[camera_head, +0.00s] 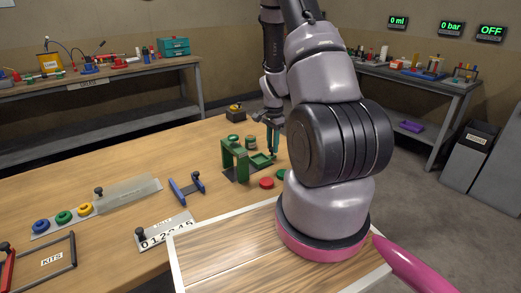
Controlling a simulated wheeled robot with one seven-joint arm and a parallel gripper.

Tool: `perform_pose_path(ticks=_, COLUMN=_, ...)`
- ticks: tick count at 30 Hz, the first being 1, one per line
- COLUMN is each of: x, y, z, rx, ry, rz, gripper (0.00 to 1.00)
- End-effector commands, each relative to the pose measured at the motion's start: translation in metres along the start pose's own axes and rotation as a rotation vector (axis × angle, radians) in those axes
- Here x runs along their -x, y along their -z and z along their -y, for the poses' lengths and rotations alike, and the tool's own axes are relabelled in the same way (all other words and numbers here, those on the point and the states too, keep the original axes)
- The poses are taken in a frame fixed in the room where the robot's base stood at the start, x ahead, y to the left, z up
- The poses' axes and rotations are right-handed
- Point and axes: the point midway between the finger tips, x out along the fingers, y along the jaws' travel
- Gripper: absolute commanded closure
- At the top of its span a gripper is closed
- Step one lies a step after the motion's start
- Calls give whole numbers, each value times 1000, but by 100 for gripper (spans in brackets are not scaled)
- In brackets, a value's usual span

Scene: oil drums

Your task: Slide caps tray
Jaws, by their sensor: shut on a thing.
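A small green tray (262,160) sits on the wooden table beside a green upright frame (228,155). My gripper (272,149) points down at the tray's right side, with its teal fingers shut at the tray's edge. The exact contact is too small to see clearly. A red cap (266,183) and a green cap (281,175) lie on the table in front of the tray. The green cap is close to my arm. Small green round pieces (251,142) show behind the frame.
My large arm covers the table's right part. A blue-ended bar (187,186), a number plate (165,231), a rack with coloured rings (63,217) and a kits frame (50,262) lie to the left. A black-and-yellow box (236,113) stands behind. The table's middle left is clear.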

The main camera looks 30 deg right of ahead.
Motion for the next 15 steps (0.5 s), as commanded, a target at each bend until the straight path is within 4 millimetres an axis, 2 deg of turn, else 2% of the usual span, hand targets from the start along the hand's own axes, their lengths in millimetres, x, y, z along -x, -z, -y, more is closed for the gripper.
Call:
perform_pose_path(ticks=3, x=0, y=8, z=1, rx=2, ry=3, rz=-2, gripper=100)
perform_pose_path(ticks=11, x=1, y=10, z=1, rx=1, ry=4, rz=-5, gripper=100)
perform_pose_path(ticks=12, x=1, y=10, z=1, rx=0, ry=4, rz=-6, gripper=54)
perform_pose_path(ticks=13, x=1, y=10, z=1, rx=0, ry=4, rz=-5, gripper=43)
perform_pose_path(ticks=15, x=1, y=9, z=1, rx=0, ry=4, rz=-4, gripper=39)
